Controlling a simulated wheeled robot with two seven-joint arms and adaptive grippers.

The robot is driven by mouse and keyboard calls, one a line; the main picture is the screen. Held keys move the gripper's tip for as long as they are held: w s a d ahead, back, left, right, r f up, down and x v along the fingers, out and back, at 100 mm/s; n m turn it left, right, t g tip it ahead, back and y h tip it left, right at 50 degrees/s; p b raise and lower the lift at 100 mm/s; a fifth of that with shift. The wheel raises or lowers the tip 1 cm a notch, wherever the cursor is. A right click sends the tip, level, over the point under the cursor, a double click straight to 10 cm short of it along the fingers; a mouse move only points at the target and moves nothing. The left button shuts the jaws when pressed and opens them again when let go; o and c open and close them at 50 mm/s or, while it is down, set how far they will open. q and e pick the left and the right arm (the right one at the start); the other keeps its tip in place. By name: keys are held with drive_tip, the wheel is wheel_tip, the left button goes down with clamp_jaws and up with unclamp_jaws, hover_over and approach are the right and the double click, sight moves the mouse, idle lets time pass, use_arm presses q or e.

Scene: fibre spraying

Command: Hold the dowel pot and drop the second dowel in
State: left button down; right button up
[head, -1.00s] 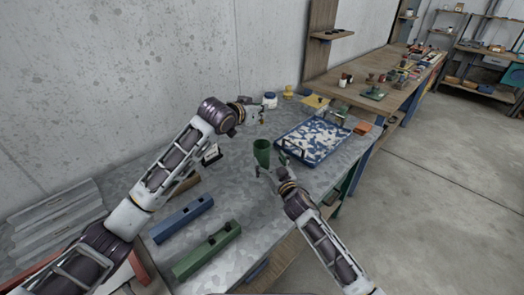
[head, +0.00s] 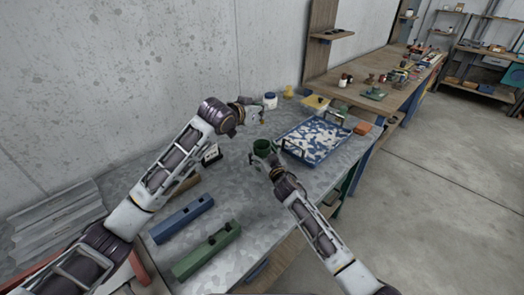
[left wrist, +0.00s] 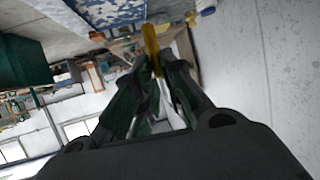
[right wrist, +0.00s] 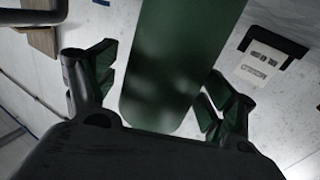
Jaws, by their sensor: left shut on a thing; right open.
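The dowel pot (head: 263,147) is a dark green cup standing upright on the grey table, left of the blue tray. It fills the middle of the right wrist view (right wrist: 185,50). My right gripper (head: 265,158) is open, with one finger on either side of the pot; I see gaps between the fingers and its wall in the right wrist view. My left gripper (head: 258,113) is shut on a thin yellow dowel (left wrist: 151,42), held above the table, behind the pot. The inside of the pot is too small to make out.
A blue tray (head: 290,130) with white flakes lies right of the pot. A blue block (head: 180,220) and a green block (head: 208,250), both with holes, lie at the front. A small label stand (head: 211,154) and a white jar (head: 270,99) are near the wall.

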idle(0.3)
drive_tip(key=c, duration=1.2)
drive_tip(key=shift+o, duration=0.2)
use_arm(q)
drive_tip(key=shift+f, duration=0.2)
